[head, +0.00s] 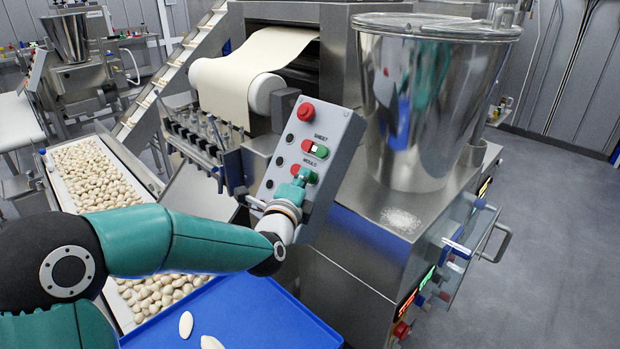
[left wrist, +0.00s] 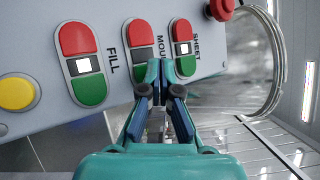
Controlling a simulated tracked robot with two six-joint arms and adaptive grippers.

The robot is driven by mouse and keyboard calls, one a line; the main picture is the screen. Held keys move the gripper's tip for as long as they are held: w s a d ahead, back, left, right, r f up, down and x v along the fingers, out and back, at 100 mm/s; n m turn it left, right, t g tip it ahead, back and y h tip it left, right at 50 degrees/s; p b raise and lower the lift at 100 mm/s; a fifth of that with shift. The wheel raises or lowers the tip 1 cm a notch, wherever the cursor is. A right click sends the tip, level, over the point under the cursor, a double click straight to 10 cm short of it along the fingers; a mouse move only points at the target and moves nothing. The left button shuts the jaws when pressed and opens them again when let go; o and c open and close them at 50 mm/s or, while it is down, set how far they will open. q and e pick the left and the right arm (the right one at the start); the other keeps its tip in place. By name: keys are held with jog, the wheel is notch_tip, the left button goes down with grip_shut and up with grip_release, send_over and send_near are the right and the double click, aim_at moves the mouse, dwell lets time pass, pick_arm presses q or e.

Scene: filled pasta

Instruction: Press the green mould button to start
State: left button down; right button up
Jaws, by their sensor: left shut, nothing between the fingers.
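The control panel (head: 325,150) is a grey tilted box. Its MOULD button (head: 304,173) has a red half and a green half; my gripper partly covers it. My right gripper is out of view.
The SHEET button (head: 315,149) and red knob (head: 306,112) are higher on the panel. The FILL button (left wrist: 82,62) and a yellow button (left wrist: 16,93) are beside MOULD. A dough sheet (head: 255,65), steel hopper (head: 430,100) and blue tray (head: 250,315) surround the panel.

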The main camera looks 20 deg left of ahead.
pick_arm(q)
jog(key=shift+w+d+f, duration=0.1)
jog(key=shift+w+f, duration=0.1)
jog(key=shift+w, duration=0.05)
jog(key=shift+s, duration=0.1)
dwell(0.5)
jog(key=shift+s+a+r, duration=0.3)
jog(key=shift+s+r, duration=0.2)
jog(key=shift+s, duration=0.1)
jog(key=shift+r, duration=0.1)
jog(key=s+r, duration=0.1)
jog(key=s, duration=0.1)
jog(key=s+a+r, duration=0.1)
jog(key=shift+s+a+r+p, duration=0.2)
jog(key=shift+s+r+p, duration=0.15)
jog(key=shift+s+p, duration=0.05)
dwell(0.7)
